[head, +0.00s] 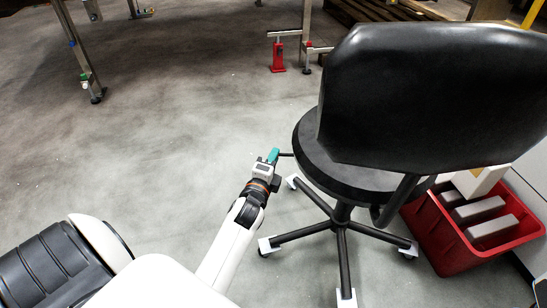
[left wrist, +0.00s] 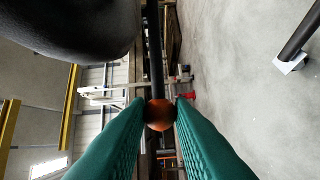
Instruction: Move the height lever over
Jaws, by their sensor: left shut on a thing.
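The black office chair (head: 350,160) stands right of centre on a five-legged base, its backrest towards me. The height lever (head: 286,154) is a thin dark rod sticking out left from under the seat. In the left wrist view the lever's rod (left wrist: 154,45) ends in an orange-brown round knob (left wrist: 159,115). My left gripper (head: 273,155) is at the lever's outer end, left of the seat. Its teal fingers are shut on the knob, one on each side. The lever's inner end is hidden under the seat. My right gripper is out of view.
A red crate (head: 428,228) with grey blocks stands right of the chair. The chair's legs (head: 300,234) with white end pieces spread over the floor near my arm. Metal frame legs (head: 84,65) and a red stand (head: 278,56) are farther back. The floor left of the gripper is clear.

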